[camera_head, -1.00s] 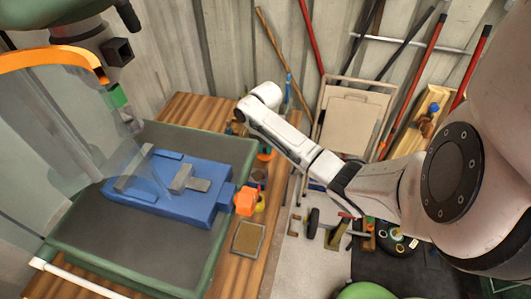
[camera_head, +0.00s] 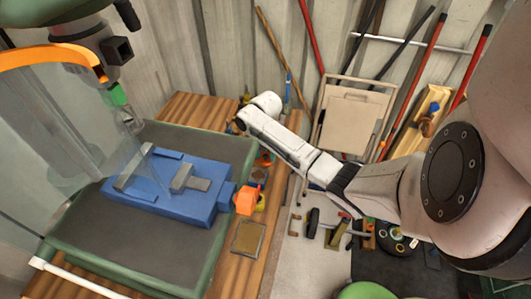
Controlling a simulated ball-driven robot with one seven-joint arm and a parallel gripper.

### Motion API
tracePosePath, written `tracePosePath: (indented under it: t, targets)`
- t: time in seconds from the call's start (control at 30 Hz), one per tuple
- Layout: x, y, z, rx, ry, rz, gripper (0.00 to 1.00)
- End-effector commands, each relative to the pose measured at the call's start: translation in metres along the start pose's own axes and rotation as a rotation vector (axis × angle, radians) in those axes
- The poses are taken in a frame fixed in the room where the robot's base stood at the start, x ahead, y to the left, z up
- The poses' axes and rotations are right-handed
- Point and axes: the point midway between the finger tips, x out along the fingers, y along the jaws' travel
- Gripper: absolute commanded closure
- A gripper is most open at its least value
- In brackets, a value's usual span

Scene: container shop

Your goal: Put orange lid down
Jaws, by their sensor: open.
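The white end of my arm reaches over the back right of the wooden bench. My gripper's fingers are hidden, apparently behind the forearm, so I cannot see whether they touch anything. Small dark and orange items (camera_head: 264,157) sit on the bench just below my forearm.
The blue machine (camera_head: 165,205) lies in a green-rimmed tray (camera_head: 228,240) on the wooden bench (camera_head: 190,104). A square plate (camera_head: 248,238) lies on its front right. A folding chair (camera_head: 350,120) and long poles stand by the wall; tools lie on the floor.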

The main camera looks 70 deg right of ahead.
Motion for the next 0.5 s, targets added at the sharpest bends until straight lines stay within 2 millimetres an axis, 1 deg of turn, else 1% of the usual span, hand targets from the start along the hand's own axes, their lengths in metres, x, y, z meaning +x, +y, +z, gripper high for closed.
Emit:
tracePosePath:
  t: [0.13,0.27,0.37,0.5]
  targets:
    - [-0.001,0.0,0.0,0.0,0.0,0.0,0.54]
    - [-0.008,0.001,0.0,-0.001,-0.001,0.002,0.54]
    - [-0.022,0.001,0.0,-0.001,-0.002,0.003,0.54]
    - [-0.05,0.001,0.0,-0.002,-0.002,0.004,0.54]
